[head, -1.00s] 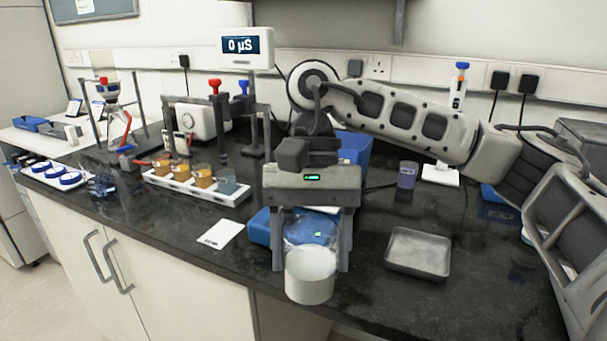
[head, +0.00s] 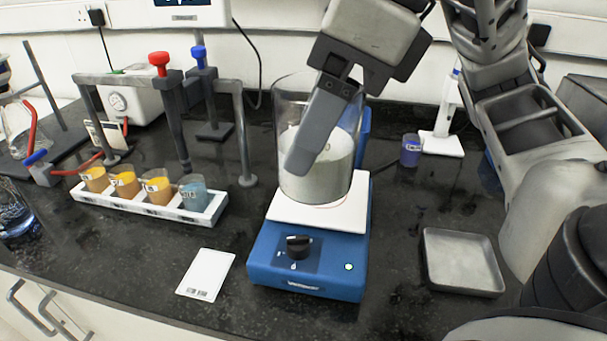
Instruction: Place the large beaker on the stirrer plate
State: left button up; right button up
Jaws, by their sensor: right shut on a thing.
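The large beaker (head: 316,178) is clear glass with white contents in its lower part. It stands upright over the white top plate (head: 345,213) of the blue stirrer (head: 305,262). Its base looks to be on the plate or only just above it; I cannot tell which. My right gripper (head: 322,132) comes from above and is shut on the beaker. One grey finger lies across the near side of the glass, and the other finger is mostly hidden. My left gripper is not in view.
A white rack (head: 150,207) with several small beakers stands left, below a probe stand (head: 160,75). A white card (head: 206,272) lies left of the stirrer. A grey tray (head: 463,262) and a small purple beaker (head: 410,150) are on the right. Dark counter between them is clear.

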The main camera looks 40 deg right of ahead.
jog(key=shift+w+d+m, duration=0.1)
jog(key=shift+m, duration=0.2)
jog(key=shift+w+d+f, duration=0.15)
jog(key=shift+w+d, duration=0.1)
jog(key=w+d+f+b, duration=0.1)
jog(key=w+d+f, duration=0.2)
jog(key=f, duration=0.1)
jog(key=w+d+f+b, duration=0.2)
jog(key=w+d+f, duration=0.1)
jog(key=f, duration=0.1)
jog(key=w+d+f+b, duration=0.2)
jog(key=d+f, duration=0.1)
jog(key=d, duration=0.1)
jog(key=shift+w+f, duration=0.4)
jog(key=shift+f+b, duration=0.3)
jog(key=shift+f, duration=0.05)
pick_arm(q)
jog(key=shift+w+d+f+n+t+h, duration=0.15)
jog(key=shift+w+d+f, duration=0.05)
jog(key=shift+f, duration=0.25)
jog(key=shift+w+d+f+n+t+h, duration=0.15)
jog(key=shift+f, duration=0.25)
pick_arm(e)
jog(key=shift+a, duration=0.1)
